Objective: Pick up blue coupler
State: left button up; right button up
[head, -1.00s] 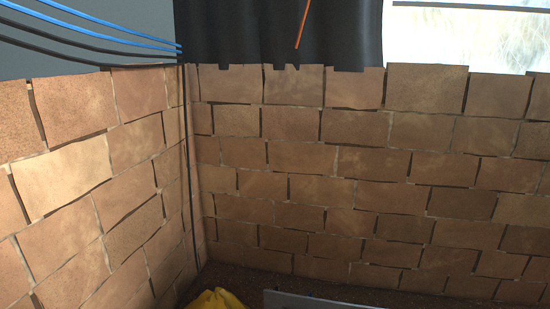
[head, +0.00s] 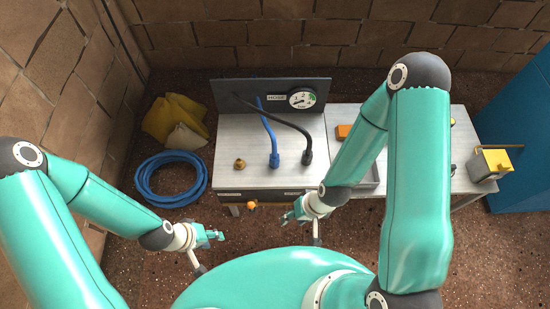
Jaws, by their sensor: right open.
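The blue coupler (head: 274,160) stands upright on the left part of the metal bench in the head view, at the end of a blue hose coming from the dark panel. A black coupler (head: 307,158) on a black hose stands just right of it. My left gripper (head: 219,236) is in front of the bench, to the left and apart from the coupler; its fingers are too small to tell open from shut. My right gripper (head: 286,217) is open and empty, in front of the bench edge and closer to the coupler.
A brass fitting (head: 240,164) sits on the bench (head: 228,140) left of the couplers. The dark panel (head: 226,96) with a gauge (head: 301,98) stands behind. A coiled blue hose (head: 146,190) and yellow bags (head: 170,115) lie on the floor. A blue cabinet (head: 520,150) stands right.

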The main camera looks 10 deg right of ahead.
aim_at(274, 160)
jog(key=z, duration=0.5)
jog(key=i, duration=0.15)
jog(key=u, duration=2.4)
jog(key=k, duration=1.1)
jog(key=z, duration=1.05)
jog(key=i, duration=0.9)
jog(key=u, duration=0.35)
